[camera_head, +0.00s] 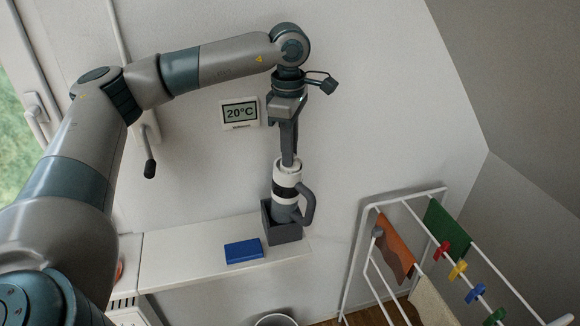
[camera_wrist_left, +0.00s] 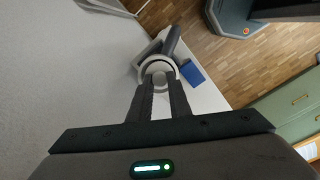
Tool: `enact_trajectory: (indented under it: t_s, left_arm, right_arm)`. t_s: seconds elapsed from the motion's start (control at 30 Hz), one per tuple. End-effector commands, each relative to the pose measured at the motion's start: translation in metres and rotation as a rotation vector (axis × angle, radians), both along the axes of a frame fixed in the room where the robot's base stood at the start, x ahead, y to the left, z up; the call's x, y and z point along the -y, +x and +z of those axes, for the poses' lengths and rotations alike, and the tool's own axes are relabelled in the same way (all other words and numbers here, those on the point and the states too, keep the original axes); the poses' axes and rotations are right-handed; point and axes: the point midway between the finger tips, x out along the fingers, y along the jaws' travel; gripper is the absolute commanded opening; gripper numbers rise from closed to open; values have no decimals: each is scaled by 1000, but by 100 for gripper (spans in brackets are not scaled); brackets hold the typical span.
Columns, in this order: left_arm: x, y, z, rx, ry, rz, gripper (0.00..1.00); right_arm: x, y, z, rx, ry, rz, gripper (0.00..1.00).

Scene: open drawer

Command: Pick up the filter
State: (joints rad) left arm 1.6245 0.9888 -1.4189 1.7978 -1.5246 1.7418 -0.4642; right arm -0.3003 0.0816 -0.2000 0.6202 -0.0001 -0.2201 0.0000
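A white, black and grey device with a dark side handle (camera_head: 307,207) stands upright in a dark open-topped holder (camera_head: 284,233) on the white ledge. Its white round top (camera_head: 288,172), likely the filter, also shows in the left wrist view (camera_wrist_left: 146,69). My left gripper (camera_head: 289,158) points straight down at this top, its fingertips at or touching it. In the left wrist view my left gripper (camera_wrist_left: 161,83) has a gap between its fingers, with the top's middle at the tips. Whether they press on it I cannot tell. My right gripper is out of view.
A blue box (camera_head: 244,251) lies on the ledge (camera_head: 190,258) left of the holder. A thermostat reading 20°C (camera_head: 240,113) hangs on the wall beside my arm. A drying rack (camera_head: 362,245) with cloths and pegs stands at right. A window handle (camera_head: 149,160) sticks out at left.

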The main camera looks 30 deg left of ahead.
Motion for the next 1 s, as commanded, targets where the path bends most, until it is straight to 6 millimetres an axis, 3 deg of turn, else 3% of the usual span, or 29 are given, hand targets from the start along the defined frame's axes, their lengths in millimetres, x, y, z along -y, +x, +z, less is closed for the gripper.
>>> enact_trajectory:
  t_s: [0.47,0.77,1.0]
  left_arm:
    - [0,1,5,2,-1,0,0]
    - [1,1,39,4,-1,-2,0]
    - [45,-21,65,4,0,-8,0]
  right_arm:
    - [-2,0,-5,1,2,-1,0]
    - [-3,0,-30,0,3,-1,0]
    - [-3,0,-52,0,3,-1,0]
